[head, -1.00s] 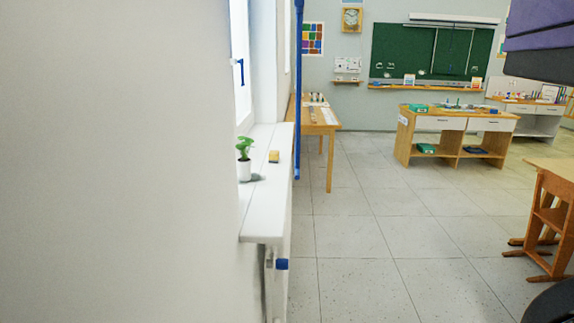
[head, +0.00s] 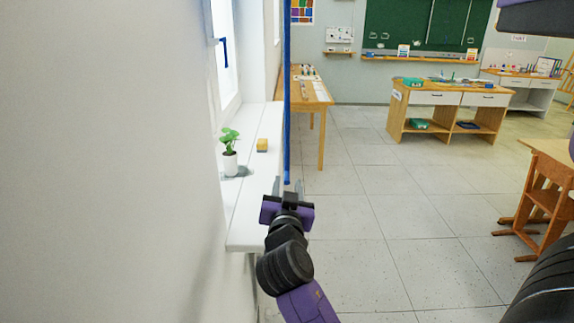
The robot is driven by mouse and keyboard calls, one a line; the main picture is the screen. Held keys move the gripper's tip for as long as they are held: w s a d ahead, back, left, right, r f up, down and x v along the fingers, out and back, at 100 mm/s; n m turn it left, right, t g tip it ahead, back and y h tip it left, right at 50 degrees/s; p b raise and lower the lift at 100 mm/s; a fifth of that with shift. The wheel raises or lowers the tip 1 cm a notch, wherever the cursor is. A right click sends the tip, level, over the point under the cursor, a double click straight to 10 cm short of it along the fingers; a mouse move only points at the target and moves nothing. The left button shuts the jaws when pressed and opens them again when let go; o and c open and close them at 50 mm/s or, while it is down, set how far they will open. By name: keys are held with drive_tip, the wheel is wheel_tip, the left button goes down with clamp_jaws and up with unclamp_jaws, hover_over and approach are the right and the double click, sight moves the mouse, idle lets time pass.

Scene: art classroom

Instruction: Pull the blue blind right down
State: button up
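The blue blind (head: 287,95) hangs at the window and shows nearly edge-on as a narrow vertical blue strip. It runs from the picture's top edge to a lower end just beyond the front edge of the windowsill. My gripper (head: 288,186) is at that lower end, with its two grey fingers spread apart. In the picture the blind's bottom end lies between the fingertips. I cannot tell whether the fingers touch it or are still nearer to me than it.
A wooden side table (head: 317,91) stands along the wall beyond. A wooden desk (head: 540,200) is at the right. The tiled floor between is clear.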

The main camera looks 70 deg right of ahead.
sight(288, 173)
drive_tip(key=p+x, duration=0.2)
drive_tip(key=x, duration=0.6)
drive_tip(key=shift+w+d+f, duration=0.2)
drive_tip(key=shift+d, duration=0.1)
clamp_jaws()
drive_tip(key=shift+s, duration=0.15)
idle(1.0)
